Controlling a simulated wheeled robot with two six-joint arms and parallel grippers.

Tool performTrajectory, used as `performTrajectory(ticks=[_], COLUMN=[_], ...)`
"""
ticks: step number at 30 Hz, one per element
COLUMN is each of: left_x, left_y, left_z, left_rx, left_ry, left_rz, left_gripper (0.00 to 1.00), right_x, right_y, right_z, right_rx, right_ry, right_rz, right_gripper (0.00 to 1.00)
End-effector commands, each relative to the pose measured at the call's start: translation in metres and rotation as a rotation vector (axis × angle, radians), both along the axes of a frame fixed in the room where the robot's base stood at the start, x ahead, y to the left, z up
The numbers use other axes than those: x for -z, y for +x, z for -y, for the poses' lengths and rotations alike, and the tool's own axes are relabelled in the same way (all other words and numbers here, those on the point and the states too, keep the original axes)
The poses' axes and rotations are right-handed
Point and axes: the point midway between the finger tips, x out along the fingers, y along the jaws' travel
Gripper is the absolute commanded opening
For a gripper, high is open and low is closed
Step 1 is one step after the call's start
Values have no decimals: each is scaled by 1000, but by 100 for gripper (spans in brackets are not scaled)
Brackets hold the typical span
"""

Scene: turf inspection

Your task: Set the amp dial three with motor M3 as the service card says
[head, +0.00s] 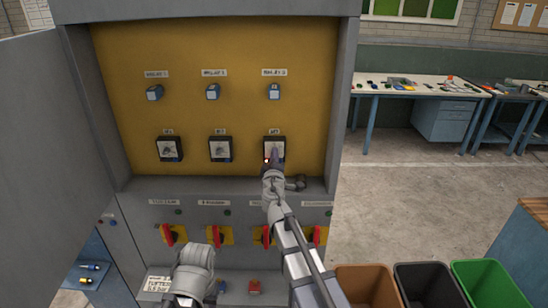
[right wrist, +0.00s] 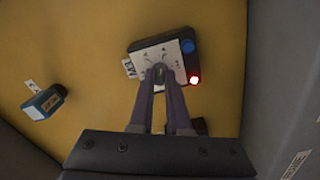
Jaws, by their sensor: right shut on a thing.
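The M3 dial (head: 280,143) is the right one of three black-framed dials with white faces on the yellow panel. In the right wrist view the dial (right wrist: 174,48) appears tilted, with a dark knob at its middle, a blue button and a lit red lamp (right wrist: 194,81). My right gripper (head: 273,156) is at this dial, its two fingers (right wrist: 160,76) shut on the knob, which they partly hide. A white card (head: 158,284) at the lower left of the cabinet has print too small to read. My left arm's grey end shows at bottom centre-left; its fingers cannot be made out.
The other two dials (head: 169,149) sit to the left, with three blue relays (head: 213,92) above. Red and yellow rotary switches (head: 172,235) line the grey front below. An open cabinet door (head: 50,150) stands at left. Bins (head: 430,285) stand at lower right.

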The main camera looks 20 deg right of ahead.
Motion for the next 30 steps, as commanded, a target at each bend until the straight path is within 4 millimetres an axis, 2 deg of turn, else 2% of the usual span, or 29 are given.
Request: performTrajectory(ticks=[10,26,27,30], left_x=[0,1,1,1], left_y=[0,0,0,0], left_z=[0,0,0,0], left_rx=[0,0,0,0], left_ry=[0,0,0,0], left_rz=[0,0,0,0], left_gripper=[45,45,45,45], right_x=[1,1,1,1], right_y=[-1,-1,-1,-1], right_z=[0,0,0,0], right_rx=[1,1,1,1], right_ry=[118,138,138,137], right_rz=[34,39,39,39], right_gripper=[0,0,17,28])
